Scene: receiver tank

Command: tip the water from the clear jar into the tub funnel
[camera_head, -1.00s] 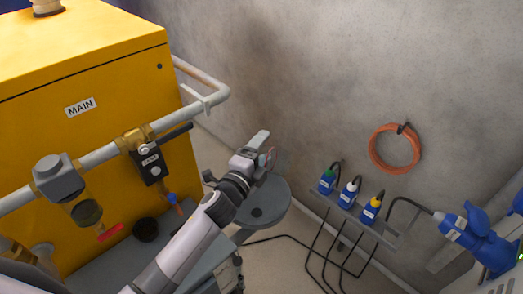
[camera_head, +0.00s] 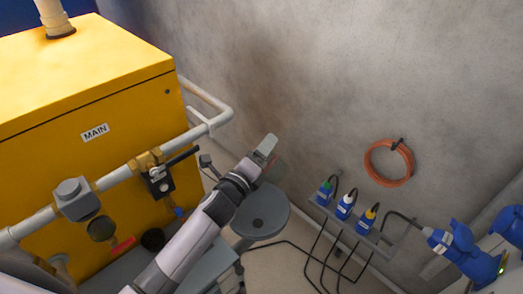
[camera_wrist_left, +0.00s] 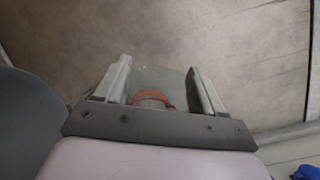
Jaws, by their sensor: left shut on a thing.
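My left gripper (camera_head: 264,153) is shut on the clear jar (camera_wrist_left: 155,82). In the left wrist view the jar is see-through, with an orange-red ring near its base between the fingers. In the head view the jar is mostly hidden by the gripper. A round grey tub top (camera_head: 270,202) with a dark round opening is below the gripper in the picture; I take it for the tub funnel. A grey curved edge, likely the tub top (camera_wrist_left: 25,125), shows at the left of the wrist view. I cannot make out the water level. My right gripper is not in view.
A yellow cabinet (camera_head: 100,95) marked MAIN, with a pale pipe (camera_head: 117,177) and valves, stands at the left. Several blue plug-like units (camera_head: 345,206) sit on a rack by the wall. An orange hose coil (camera_head: 389,163) hangs above. Cables run across the floor at the right.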

